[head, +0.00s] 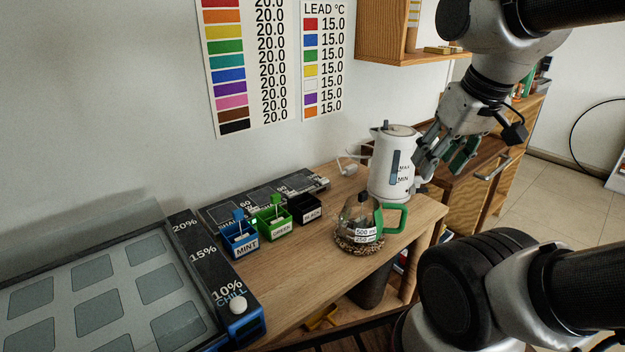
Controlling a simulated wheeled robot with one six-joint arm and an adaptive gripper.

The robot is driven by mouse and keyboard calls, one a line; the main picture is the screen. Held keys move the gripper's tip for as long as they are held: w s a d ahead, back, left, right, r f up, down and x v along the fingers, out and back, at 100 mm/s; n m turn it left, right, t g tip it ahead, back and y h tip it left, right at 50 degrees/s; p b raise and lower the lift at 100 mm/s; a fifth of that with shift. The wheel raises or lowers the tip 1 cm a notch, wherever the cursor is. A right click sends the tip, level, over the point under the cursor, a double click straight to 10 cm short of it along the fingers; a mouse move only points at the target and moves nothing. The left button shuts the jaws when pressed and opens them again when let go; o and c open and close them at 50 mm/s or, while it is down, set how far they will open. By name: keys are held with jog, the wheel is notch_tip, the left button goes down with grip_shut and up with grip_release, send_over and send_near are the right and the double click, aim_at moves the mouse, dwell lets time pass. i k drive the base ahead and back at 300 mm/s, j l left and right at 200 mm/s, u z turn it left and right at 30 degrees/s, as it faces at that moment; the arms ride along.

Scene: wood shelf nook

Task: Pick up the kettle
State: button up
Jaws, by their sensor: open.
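The white kettle (391,165) stands upright at the back right of the wooden table, with a grey water window marked MAX and MIN on its side. Its handle side is partly hidden by my gripper. My gripper (436,173) is open, just right of the kettle and at about the height of its upper body in the picture. Its fingers point down and left. I cannot tell whether a finger touches the kettle. Nothing shows between the fingers.
A glass jug (358,222) with a green handle stands in front of the kettle on a woven mat. Small boxes, blue (240,240), green (272,222) and black (305,208), stand to the left. A wooden wall cabinet (383,32) hangs above. A chill tray (120,290) fills the left.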

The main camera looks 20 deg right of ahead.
aim_at(392, 174)
jog(key=k+l, duration=0.1)
jog(key=l, duration=0.75)
jog(key=k+l+u, duration=0.1)
jog(key=l, duration=0.3)
jog(key=k+l, duration=0.15)
jog(key=l, duration=0.65)
jog(key=i+l, duration=0.2)
jog(key=l, duration=0.15)
